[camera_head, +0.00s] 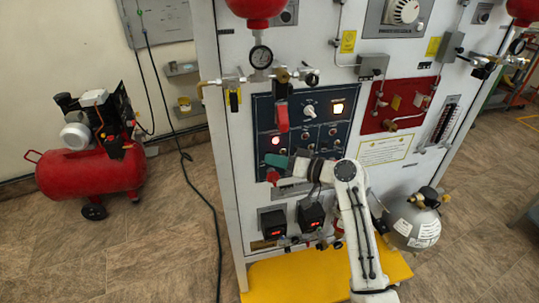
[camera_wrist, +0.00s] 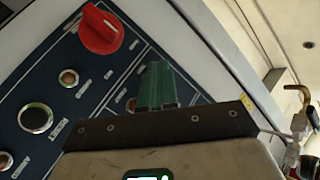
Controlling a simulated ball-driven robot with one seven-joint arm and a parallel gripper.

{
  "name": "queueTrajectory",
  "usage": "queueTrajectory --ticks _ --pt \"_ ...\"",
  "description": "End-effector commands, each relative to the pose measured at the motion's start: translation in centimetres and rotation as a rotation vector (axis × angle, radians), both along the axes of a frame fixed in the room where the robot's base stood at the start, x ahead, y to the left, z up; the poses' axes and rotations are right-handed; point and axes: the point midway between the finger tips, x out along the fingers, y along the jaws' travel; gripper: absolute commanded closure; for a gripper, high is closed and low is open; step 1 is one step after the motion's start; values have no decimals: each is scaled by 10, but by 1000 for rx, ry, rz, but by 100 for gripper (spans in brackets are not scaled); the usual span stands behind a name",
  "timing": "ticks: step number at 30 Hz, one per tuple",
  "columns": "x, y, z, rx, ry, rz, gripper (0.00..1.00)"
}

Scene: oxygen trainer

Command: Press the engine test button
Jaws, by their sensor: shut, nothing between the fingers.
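The dark blue control panel (camera_head: 262,108) is on the front of the white cabinet and carries several buttons, lamps and knobs. My gripper (camera_head: 274,160) is at the panel's lower left, with its green fingers shut and empty. In the wrist view the green fingers (camera_wrist: 157,85) lie in front of the panel (camera_wrist: 75,60). Contact with the panel cannot be told. A round dark button with a pale ring (camera_wrist: 36,118) is left of the fingers, and a smaller amber-centred one (camera_wrist: 68,77) is above it.
A red knob (camera_wrist: 100,28) is close to the fingers at upper left. A red lever (camera_head: 282,117) hangs over the panel. Two black display boxes (camera_head: 311,217) stick out below. A grey tank (camera_head: 412,225) stands right of my arm; a red compressor (camera_head: 90,170) stands left.

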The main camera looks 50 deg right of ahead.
Motion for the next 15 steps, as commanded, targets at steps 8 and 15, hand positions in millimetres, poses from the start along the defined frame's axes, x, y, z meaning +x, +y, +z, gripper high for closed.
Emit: queueTrajectory --ticks 8,15 --pt "-1 1 0 0 -1 -1 100" --pt "-10 6 1 0 0 -1 100"
